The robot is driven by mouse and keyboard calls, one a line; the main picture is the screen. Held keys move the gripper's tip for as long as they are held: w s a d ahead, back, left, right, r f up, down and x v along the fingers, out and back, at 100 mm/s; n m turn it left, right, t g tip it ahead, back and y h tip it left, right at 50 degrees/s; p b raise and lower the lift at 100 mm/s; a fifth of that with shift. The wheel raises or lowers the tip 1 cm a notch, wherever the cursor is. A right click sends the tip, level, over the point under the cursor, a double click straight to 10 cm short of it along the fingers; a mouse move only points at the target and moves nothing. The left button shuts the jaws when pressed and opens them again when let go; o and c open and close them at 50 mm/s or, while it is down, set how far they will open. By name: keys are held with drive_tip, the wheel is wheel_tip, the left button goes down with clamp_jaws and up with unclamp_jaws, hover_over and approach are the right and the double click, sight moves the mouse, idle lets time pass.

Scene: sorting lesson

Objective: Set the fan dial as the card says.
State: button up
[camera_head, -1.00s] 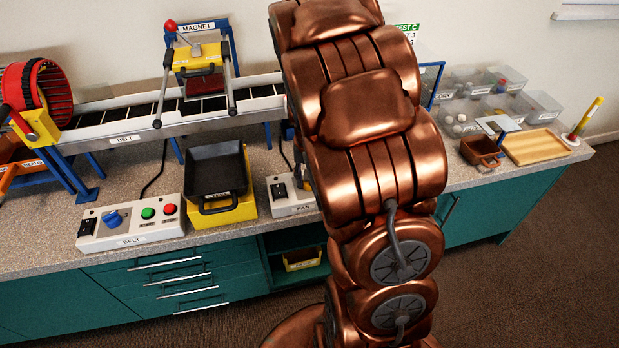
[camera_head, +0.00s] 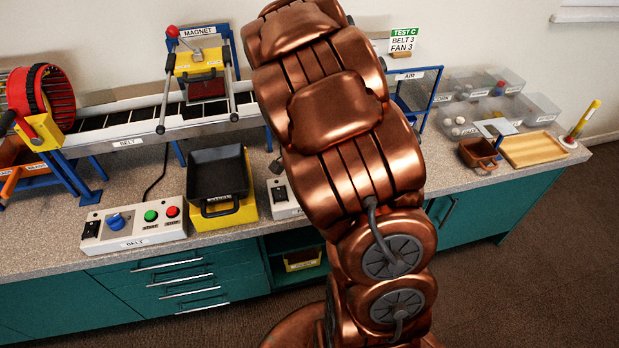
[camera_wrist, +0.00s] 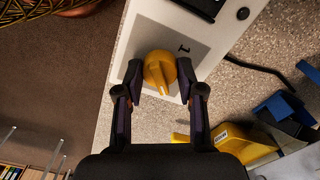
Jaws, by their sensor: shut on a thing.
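The card (camera_head: 403,40) on the back wall reads "TEST C, BELT 3, FAN 3". In the wrist view the yellow fan dial (camera_wrist: 160,72) sits between the two dark fingers of my gripper (camera_wrist: 161,80), which is shut on it. The dial's ridge points toward the bottom of that picture. A printed "1" (camera_wrist: 183,48) shows beside the dial; other marks are hidden. In the head view my arm covers the dial and gripper; only the left part of the fan box (camera_head: 283,195) shows.
Left of the fan box stand a yellow stand with a black tray (camera_head: 216,175) and the belt box (camera_head: 133,222) with a blue dial and green and red buttons. Behind runs the conveyor (camera_head: 120,125). A blue frame marked AIR (camera_head: 436,88) stands right of my arm.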

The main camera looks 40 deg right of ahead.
drive_tip(key=shift+m+p, duration=0.35)
drive_tip(key=shift+m, duration=0.75)
drive_tip(key=o, duration=1.1)
drive_tip(key=shift+o, duration=0.2)
wheel_tip(320, 180, up, 12)
